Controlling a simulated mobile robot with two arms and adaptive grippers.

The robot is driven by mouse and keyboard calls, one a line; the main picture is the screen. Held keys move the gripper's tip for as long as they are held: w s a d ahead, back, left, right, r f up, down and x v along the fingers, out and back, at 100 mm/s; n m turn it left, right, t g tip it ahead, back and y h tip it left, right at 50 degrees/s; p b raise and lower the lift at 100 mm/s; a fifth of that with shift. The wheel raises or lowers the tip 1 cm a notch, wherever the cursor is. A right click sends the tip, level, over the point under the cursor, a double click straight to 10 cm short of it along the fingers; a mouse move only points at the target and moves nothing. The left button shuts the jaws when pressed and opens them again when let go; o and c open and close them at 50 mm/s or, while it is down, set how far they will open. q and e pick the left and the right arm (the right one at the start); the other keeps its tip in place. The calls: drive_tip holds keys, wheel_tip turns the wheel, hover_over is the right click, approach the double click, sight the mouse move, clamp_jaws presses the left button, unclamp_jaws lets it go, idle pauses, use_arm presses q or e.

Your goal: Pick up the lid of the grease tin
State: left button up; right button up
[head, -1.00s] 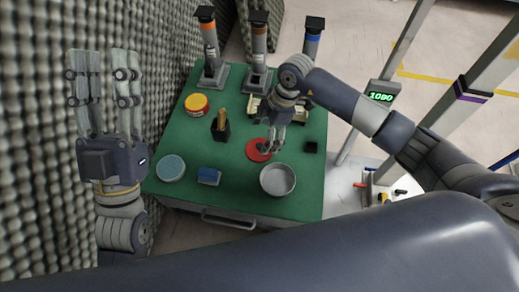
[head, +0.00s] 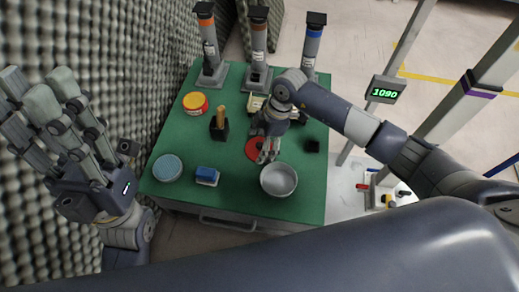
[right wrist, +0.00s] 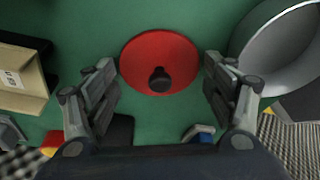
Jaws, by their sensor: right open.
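The lid is a round red disc (head: 251,149) with a black knob at its middle, lying on the green tabletop. In the right wrist view the red lid (right wrist: 148,52) lies flat between my fingers, with clear green on both sides. My right gripper (head: 268,156) is open above the lid and partly hides it in the head view. Its two fingers (right wrist: 160,64) stand on either side of the lid, and nothing is held. An open silver round tin (head: 278,180) stands just to the right and front of the lid. My left gripper (head: 38,108) is open and empty, off the table at the left.
On the green table (head: 230,197) are a blue block (head: 207,176), a light-blue round item (head: 167,168), a black holder (head: 219,130), a yellow-red tin (head: 195,102) and a small black box (head: 312,146). Three grey posts stand at the back. A grey foam wall lines the left.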

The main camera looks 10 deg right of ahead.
drive_tip(key=c, duration=0.8)
drive_tip(key=shift+f, duration=0.1)
drive_tip(key=shift+c, duration=0.2)
